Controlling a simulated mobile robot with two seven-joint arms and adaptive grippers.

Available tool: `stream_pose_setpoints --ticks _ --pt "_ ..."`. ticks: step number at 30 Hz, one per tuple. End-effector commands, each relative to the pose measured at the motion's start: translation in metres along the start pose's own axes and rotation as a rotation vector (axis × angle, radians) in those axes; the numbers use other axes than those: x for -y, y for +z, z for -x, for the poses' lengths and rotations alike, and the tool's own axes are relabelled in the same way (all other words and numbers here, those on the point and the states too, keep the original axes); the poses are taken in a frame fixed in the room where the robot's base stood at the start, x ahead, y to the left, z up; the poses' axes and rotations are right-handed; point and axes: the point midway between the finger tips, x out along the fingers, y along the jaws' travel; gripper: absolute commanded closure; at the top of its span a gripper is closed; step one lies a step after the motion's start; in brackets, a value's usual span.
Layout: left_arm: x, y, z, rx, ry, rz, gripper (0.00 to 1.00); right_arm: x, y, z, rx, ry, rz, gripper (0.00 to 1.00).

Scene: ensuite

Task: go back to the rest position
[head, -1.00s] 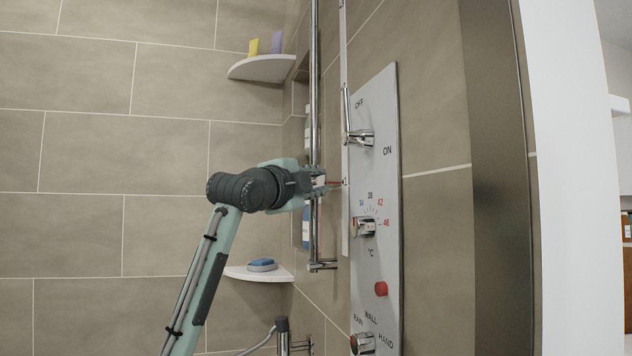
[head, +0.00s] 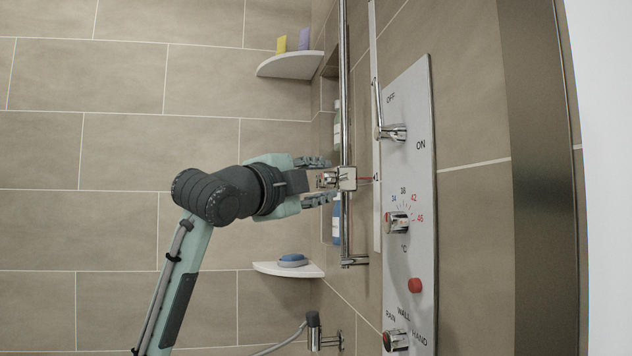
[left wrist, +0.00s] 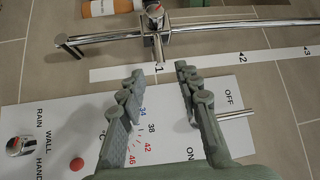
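My left gripper (head: 330,180) is open and empty, just left of the vertical shower rail (head: 344,110) in the head view. Its fingers lie above and below the knob of the chrome slider (head: 347,178) on that rail, apart from it as far as I can see. In the left wrist view, the open fingers of my left gripper (left wrist: 155,72) have a clear gap between them. The slider (left wrist: 154,15) is beyond the fingertips, with its pointer near mark 1 on the white scale (left wrist: 215,60). My right gripper is not in view.
The control panel (head: 418,160) with chrome handles and a red button (head: 415,285) is right of the rail. Corner shelves stand above (head: 290,66) and below (head: 272,269) the gripper, the lower holding a blue item (head: 292,260). Space left of the arm is clear.

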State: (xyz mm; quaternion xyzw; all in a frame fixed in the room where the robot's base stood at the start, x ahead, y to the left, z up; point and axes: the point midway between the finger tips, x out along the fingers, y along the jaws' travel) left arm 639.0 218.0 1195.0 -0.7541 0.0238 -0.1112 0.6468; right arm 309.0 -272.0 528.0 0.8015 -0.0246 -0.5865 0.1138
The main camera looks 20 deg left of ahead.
Motion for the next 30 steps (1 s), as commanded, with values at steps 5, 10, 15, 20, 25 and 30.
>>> stream_pose_setpoints --ticks 5,10,15,20,25,30 --pt "0.000 0.000 0.015 0.001 0.000 -0.001 0.67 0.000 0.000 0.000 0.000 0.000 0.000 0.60" --pt "0.000 0.000 0.017 0.000 0.000 0.000 0.67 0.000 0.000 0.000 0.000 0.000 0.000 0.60" --pt "0.000 0.000 0.017 0.000 0.000 0.000 0.67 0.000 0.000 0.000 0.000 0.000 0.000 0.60" --pt "0.000 0.000 0.017 0.000 0.000 0.000 0.67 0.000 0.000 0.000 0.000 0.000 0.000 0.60" --pt "-0.032 0.008 0.007 0.018 0.053 0.056 0.67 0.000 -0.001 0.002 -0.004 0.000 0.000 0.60" --pt "-0.137 0.034 -0.010 0.100 0.208 0.240 0.67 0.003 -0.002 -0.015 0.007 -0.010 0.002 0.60"
